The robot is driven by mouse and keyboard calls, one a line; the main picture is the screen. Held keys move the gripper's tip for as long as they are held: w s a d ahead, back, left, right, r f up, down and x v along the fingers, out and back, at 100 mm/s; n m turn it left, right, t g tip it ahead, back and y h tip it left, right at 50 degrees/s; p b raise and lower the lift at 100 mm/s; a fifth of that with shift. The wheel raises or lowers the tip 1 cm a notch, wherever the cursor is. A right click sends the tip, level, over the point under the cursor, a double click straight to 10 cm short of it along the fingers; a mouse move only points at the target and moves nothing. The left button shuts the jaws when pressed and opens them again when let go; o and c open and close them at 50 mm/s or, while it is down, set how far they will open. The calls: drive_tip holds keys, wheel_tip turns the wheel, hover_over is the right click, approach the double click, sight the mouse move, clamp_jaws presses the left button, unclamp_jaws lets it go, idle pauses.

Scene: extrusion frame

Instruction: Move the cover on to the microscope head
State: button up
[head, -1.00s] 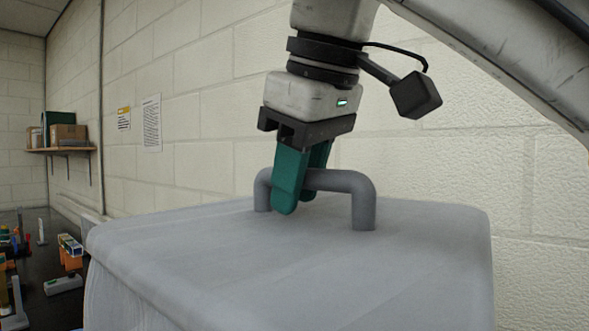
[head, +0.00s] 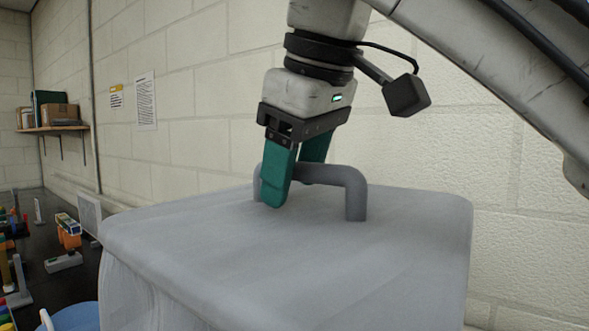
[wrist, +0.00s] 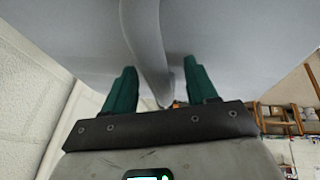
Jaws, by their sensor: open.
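The cover (head: 300,255) is a large grey, boxy, cloth-like hood with a raised tube handle (head: 340,177) on its top. My gripper (head: 292,190) has two green fingers and is open, with one finger on each side of the handle. In the wrist view the handle (wrist: 146,45) runs between the two fingers (wrist: 160,85), with gaps showing beside it. The cover's top (wrist: 230,40) also shows there. The microscope head is not visible; whether anything is under the cover cannot be told.
A dark bench (head: 40,240) with several small coloured items lies at the left. A blue round object (head: 75,317) shows at the lower left beside the cover. A wall shelf (head: 52,129) holds boxes at the far left. A block wall stands behind.

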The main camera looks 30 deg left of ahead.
drive_tip(key=b+v, duration=0.1)
drive_tip(key=v, duration=0.9)
drive_tip(key=shift+d+r, duration=0.2)
drive_tip(key=shift+r, duration=0.15)
drive_tip(key=shift+s, duration=0.1)
